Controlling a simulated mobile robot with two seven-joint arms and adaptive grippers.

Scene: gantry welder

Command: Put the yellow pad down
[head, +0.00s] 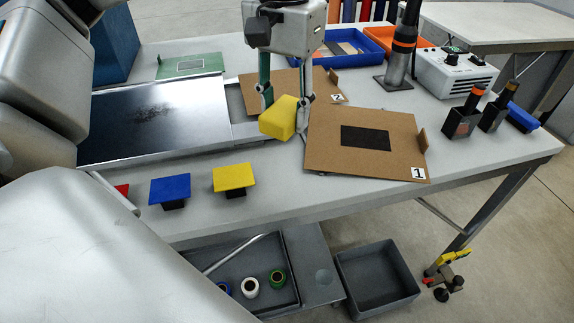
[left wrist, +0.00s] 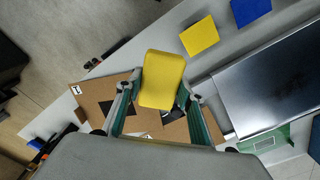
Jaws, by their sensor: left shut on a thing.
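My left gripper (head: 283,100) is shut on a yellow pad (head: 279,119), a thick block held tilted between its two fingers. The pad is over the table beside the left edge of the brown board marked 1 (head: 323,151). I cannot tell whether it touches anything below. In the left wrist view the yellow pad (left wrist: 162,79) sits between the fingertips of the gripper (left wrist: 158,100). The brown board marked 2 (head: 326,88) lies behind the gripper and is partly hidden by it. Both boards have a dark rectangle. My right gripper does not show.
A metal plate (head: 150,118) lies left on the table (head: 290,189). Yellow (head: 233,177), blue (head: 170,188) and red squares stand near the front edge. A grey control box (head: 455,72) and dark holders are at right. A grey bin (head: 377,279) is below.

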